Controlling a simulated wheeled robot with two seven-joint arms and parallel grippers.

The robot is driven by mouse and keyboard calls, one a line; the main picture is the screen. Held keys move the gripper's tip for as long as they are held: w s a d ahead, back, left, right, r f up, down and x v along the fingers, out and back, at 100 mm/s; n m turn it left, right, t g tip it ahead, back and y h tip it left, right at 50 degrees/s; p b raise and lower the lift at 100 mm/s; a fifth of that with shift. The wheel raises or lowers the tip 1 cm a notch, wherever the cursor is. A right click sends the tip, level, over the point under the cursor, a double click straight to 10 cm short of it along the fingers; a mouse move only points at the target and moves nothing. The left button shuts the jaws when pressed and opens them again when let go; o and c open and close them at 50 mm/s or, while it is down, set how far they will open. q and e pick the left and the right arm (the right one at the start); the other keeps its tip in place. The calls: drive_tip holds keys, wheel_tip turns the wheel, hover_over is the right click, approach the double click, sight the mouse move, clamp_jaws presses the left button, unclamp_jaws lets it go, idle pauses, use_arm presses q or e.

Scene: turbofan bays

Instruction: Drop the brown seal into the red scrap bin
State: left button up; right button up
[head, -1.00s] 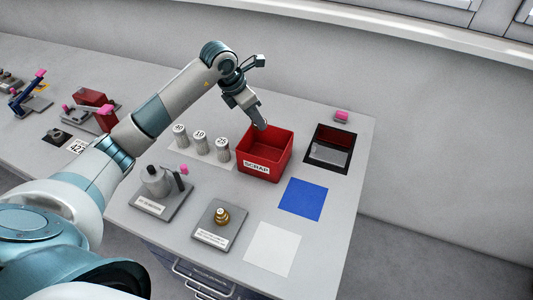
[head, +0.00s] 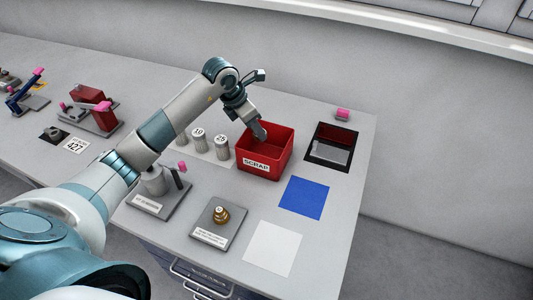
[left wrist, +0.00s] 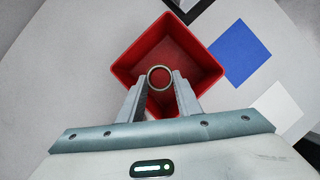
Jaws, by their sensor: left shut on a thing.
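The red scrap bin (head: 262,165), an open box labelled SCRAP, stands on the bench. My left gripper (head: 260,133) points down at the bin's back left part. In the left wrist view the left gripper (left wrist: 160,85) is shut on the brown seal (left wrist: 149,79), a small ring held between the fingertips. The ring lies over the open inside of the bin (left wrist: 195,62) in that view. In the head view the seal is hidden by the fingers and the bin wall. My right gripper is not in view.
Weights (head: 222,145) stand left of the bin. A blue square (head: 304,197) and a white square (head: 272,248) lie flat to its right and front. A black-framed tray (head: 330,148) is at the right. A brass fitting (head: 221,214) sits on a grey plate in front.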

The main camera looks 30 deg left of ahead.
use_arm(q)
drive_tip(key=shift+f, duration=0.1)
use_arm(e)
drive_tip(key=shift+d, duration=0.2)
use_arm(q)
drive_tip(key=o, duration=1.2)
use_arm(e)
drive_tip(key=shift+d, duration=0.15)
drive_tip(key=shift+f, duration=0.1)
use_arm(q)
drive_tip(key=b+v, duration=0.5)
drive_tip(key=v, duration=1.2)
drive_tip(key=shift+b, duration=0.35)
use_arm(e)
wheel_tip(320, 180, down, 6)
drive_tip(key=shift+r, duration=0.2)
